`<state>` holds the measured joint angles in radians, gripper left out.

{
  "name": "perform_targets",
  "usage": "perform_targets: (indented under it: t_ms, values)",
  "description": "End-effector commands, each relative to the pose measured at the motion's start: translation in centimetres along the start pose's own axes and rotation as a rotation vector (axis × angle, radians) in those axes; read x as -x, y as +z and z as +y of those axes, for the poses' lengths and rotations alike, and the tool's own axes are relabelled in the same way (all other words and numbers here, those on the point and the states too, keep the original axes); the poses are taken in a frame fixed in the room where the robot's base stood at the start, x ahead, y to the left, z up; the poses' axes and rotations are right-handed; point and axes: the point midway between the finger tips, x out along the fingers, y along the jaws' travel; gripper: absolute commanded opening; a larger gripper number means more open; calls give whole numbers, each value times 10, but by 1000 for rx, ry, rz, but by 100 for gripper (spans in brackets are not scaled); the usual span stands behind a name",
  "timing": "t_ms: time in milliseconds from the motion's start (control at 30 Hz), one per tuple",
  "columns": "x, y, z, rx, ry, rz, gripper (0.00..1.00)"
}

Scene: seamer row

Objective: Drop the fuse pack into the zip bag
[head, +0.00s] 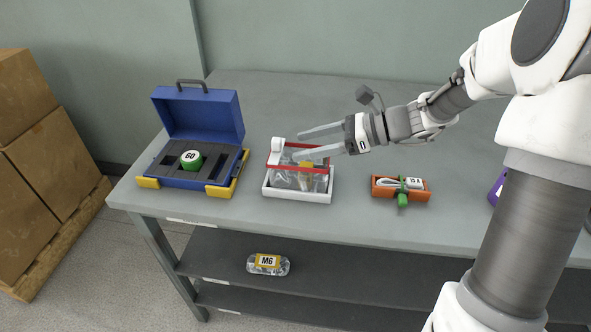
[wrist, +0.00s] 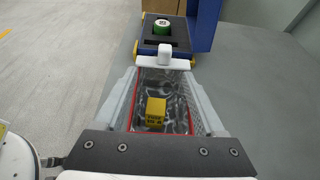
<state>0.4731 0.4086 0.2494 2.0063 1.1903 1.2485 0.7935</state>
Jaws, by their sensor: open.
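The fuse pack (wrist: 155,112) is a small yellow box with dark lettering. In the wrist view it lies inside the red-rimmed mouth of the clear zip bag (wrist: 176,88). In the head view, a yellow patch of the fuse pack (head: 308,168) shows through the front of the zip bag (head: 286,180), which sits in a white tray (head: 297,204). My gripper (head: 297,144) is open and empty above the bag, its fingers pointing left. In the wrist view its fingers (wrist: 160,75) lie to either side of the bag's mouth, apart from the fuse pack.
An open blue case (head: 222,190) with a green-and-white round item (head: 191,160) stands left of the tray. An orange bin (head: 415,194) holding small items stands right. A clear M6 pack (head: 267,264) lies on the lower shelf. The table between tray and orange bin is clear.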

Motion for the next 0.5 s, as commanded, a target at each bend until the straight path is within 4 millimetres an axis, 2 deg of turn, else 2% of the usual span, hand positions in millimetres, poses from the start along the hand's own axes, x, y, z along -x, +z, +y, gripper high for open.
perform_targets:
  t_ms: [167,500]
  values:
    - [27,2,-1,-1,-5,1,72]
    - [110,3,-1,0,-5,1,72]
